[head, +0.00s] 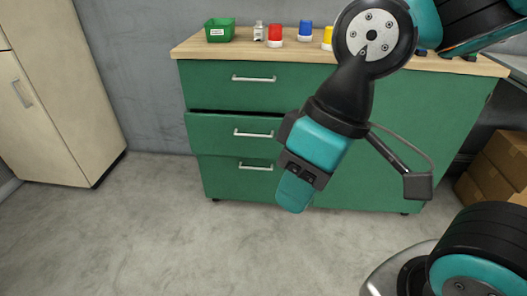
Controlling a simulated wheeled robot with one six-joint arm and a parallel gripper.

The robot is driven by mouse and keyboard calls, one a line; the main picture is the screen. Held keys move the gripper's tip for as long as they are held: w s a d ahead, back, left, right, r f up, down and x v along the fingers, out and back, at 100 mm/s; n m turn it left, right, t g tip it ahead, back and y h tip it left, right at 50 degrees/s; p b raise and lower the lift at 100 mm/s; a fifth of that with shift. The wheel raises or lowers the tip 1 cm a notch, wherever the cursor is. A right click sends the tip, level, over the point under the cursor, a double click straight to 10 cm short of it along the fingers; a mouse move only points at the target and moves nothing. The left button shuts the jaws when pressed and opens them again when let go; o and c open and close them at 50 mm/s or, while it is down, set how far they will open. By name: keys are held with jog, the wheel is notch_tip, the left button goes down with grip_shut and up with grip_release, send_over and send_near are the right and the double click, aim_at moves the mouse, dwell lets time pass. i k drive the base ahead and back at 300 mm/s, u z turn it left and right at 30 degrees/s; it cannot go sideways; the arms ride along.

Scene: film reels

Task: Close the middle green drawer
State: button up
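The green cabinet has a stack of drawers on its left side. The middle green drawer (217,137) stands out a little from the cabinet front, with a dark gap along its top edge. Its silver bar handle (252,134) is level. The top drawer (210,86) and the bottom drawer (217,179) look flush. My gripper (294,192) hangs pointing down in front of the cabinet, right of the drawer handles. It covers the right end of the middle drawer. Its fingers overlap in this view, so I cannot tell whether they are open or shut.
A wooden countertop (190,50) carries a green bin (219,30), a small clear bottle (258,31) and red (275,36), blue (305,31) and yellow (327,38) containers. A beige cabinet (55,95) stands left. Cardboard boxes (505,160) are at right. The grey floor in front is clear.

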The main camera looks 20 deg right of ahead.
aim_at(260, 118)
jog(key=z, duration=0.05)
jog(key=k, duration=0.6)
jog(key=u, duration=1.2)
jog(key=i, duration=1.3)
jog(key=z, duration=0.5)
jog(key=i, duration=0.5)
jog(key=z, duration=0.55)
